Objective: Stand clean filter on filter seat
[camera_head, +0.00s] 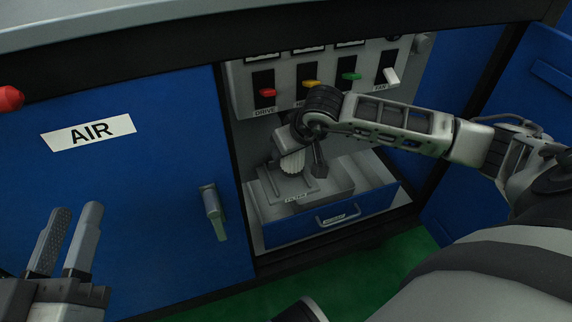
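A white ribbed filter (292,162) shows just above the grey filter seat area (276,188) in the open bay. The hand of my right arm is over it, and my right gripper (305,165) has a dark finger just right of the filter. The hand hides the filter's top, and I cannot tell whether the fingers grip it. I also cannot tell whether its lower end touches the seat. My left gripper (77,212) is at the lower left, fingers up and apart, empty, in front of the blue AIR door.
A panel of red (267,92), yellow (311,84), green (350,76) and white (390,77) switches is above the bay. A blue drawer front (334,211) with a handle is below. The closed AIR door (150,200) has a grey handle (213,212). An open blue door (535,90) stands at right.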

